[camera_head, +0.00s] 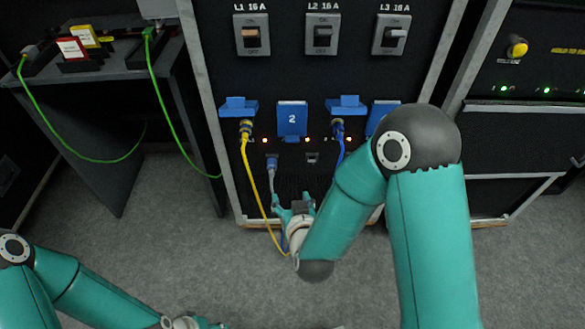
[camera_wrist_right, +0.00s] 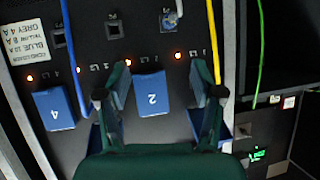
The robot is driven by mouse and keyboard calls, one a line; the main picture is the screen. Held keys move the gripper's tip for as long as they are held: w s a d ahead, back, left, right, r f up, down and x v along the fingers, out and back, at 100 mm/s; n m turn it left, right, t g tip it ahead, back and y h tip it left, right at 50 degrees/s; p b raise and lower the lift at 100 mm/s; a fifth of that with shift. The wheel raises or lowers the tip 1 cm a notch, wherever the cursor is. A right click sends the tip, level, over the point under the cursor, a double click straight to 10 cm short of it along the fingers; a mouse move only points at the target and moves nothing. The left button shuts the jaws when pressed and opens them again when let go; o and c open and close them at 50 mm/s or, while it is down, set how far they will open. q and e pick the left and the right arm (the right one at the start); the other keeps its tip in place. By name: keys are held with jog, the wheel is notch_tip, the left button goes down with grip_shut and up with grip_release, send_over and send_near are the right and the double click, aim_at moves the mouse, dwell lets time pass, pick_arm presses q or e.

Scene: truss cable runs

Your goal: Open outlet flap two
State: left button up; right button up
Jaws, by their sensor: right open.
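Outlet flap two (camera_head: 292,118) is a blue cover marked "2". It lies flat and shut on the dark panel, between two raised flaps. In the right wrist view, flap two (camera_wrist_right: 152,94) appears upside down, between my open right fingers. My right gripper (camera_head: 293,203) is open and empty, below flap two in the head view. I cannot tell its distance from the panel. My left gripper (camera_head: 190,323) is partly cut off at the bottom edge, far from the flap, and its jaw state is unclear.
A yellow cable (camera_head: 250,175) and a blue cable (camera_head: 341,145) are plugged in under raised flaps either side. Flap four (camera_wrist_right: 56,108) is shut. Breaker switches (camera_head: 321,36) are above. A side table (camera_head: 110,65) stands left.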

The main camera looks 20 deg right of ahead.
jog(key=r+t+h+b, duration=0.2)
jog(key=t+h+b, duration=0.15)
jog(key=b, duration=0.35)
pick_arm(q)
notch_tip(320, 180, down, 13)
jog(key=b, duration=0.2)
jog(key=shift+r+b, duration=0.15)
jog(key=shift+b, duration=0.25)
pick_arm(e)
jog(key=m+t, duration=0.1)
send_near(292, 141)
jog(key=x, duration=0.9)
jog(key=shift+w+d, duration=0.15)
jog(key=shift+w, duration=0.1)
grip_shut()
